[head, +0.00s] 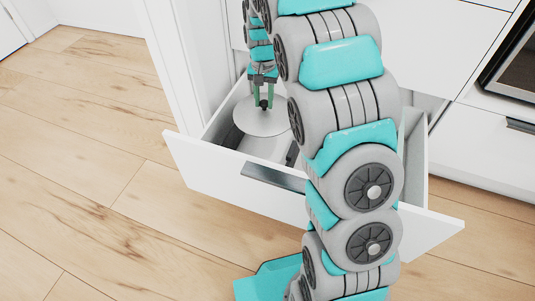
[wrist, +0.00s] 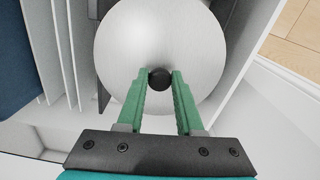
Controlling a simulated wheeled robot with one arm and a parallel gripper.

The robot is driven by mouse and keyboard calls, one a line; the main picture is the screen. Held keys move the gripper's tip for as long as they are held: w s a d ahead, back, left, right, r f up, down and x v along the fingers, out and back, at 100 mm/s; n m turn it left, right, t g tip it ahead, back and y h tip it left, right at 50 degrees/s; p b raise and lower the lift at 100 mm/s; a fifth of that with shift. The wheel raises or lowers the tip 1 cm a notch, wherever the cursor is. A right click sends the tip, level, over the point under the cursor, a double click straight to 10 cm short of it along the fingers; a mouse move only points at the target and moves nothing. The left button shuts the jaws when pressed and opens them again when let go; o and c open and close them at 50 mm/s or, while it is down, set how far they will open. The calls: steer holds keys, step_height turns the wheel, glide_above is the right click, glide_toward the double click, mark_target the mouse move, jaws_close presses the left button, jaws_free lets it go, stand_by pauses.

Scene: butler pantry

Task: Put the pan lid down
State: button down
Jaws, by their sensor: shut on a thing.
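The pan lid is a round, brushed-metal disc with a dark round knob at its middle. In the head view the pan lid (head: 258,118) is inside the open drawer, toward its left side. In the wrist view the pan lid (wrist: 150,45) fills the upper middle, with its knob (wrist: 160,79) between the green fingertips. My gripper (head: 264,102) is above the lid and shut on the knob. My gripper also shows in the wrist view (wrist: 160,78). Whether the lid touches the drawer floor is hidden.
The white drawer (head: 215,178) is pulled out, with a dark handle (head: 272,177) on its front. My arm hides its right part. White upright dividers (wrist: 65,50) stand left of the lid. Wooden floor (head: 90,120) is clear at left.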

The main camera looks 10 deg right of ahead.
steer(key=f, duration=0.1)
steer(key=f+m, duration=0.1)
steer(key=w+d+f, duration=0.1)
steer(key=shift+w+f+b, duration=0.1)
steer(key=shift+b, duration=0.3)
steer(key=shift+f+b, duration=0.6)
steer(key=shift+f, duration=8.1)
steer(key=shift+f, duration=0.15)
steer(key=c, duration=0.6)
jaws_free()
steer(key=shift+o, duration=0.2)
